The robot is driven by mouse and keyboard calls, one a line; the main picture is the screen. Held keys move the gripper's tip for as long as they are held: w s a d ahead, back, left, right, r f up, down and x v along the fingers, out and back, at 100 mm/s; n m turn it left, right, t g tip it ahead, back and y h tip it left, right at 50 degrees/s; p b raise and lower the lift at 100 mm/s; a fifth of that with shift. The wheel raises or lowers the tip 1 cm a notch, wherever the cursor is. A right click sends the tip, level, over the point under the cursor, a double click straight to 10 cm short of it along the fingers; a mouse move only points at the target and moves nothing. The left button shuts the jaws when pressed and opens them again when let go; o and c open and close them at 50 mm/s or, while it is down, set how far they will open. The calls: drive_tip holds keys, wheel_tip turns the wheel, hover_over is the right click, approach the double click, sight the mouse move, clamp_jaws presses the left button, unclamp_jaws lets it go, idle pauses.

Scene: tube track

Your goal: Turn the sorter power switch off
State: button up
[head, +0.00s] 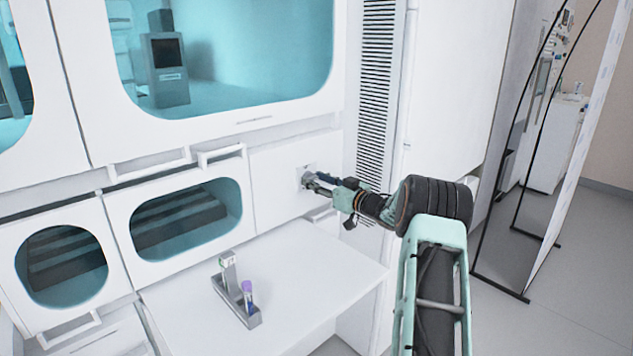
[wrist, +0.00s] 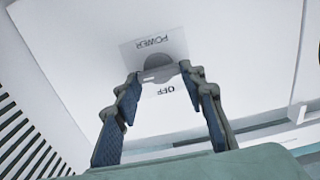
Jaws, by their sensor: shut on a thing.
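The sorter power switch (wrist: 159,72) is a grey round knob on a pale plate (wrist: 178,48) on the white machine front. The plate reads POWER and OFF, upside down in the wrist view. My gripper (wrist: 162,77) has its two fingertips on either side of the knob and is shut on it. In the head view my gripper (head: 308,181) reaches left to the small switch plate (head: 304,168), beside the vent, and partly hides it. The exact angle of the knob is hard to tell.
A white shelf (head: 330,275) juts out below the switch, with a grey tube rack (head: 236,303) holding a purple-capped tube (head: 248,292). Windowed doors (head: 180,218) with handles lie to the left. A tall slatted vent (head: 377,90) is to the right. Open floor lies farther right.

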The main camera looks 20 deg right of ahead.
drive_tip(key=shift+c, duration=0.7)
drive_tip(key=shift+f+n+b, duration=0.1)
drive_tip(key=shift+n+b, duration=0.2)
drive_tip(key=shift+b, duration=0.05)
drive_tip(key=shift+s+a+f+n+b, duration=0.1)
drive_tip(key=shift+n+b, duration=3.4)
drive_tip(key=shift+n, duration=0.85)
drive_tip(key=shift+a+f+n+b, duration=0.1)
drive_tip(key=shift+n+b, duration=3.4)
drive_tip(key=shift+n, duration=0.85)
drive_tip(key=o, duration=1.2)
drive_tip(key=shift+c, duration=0.2)
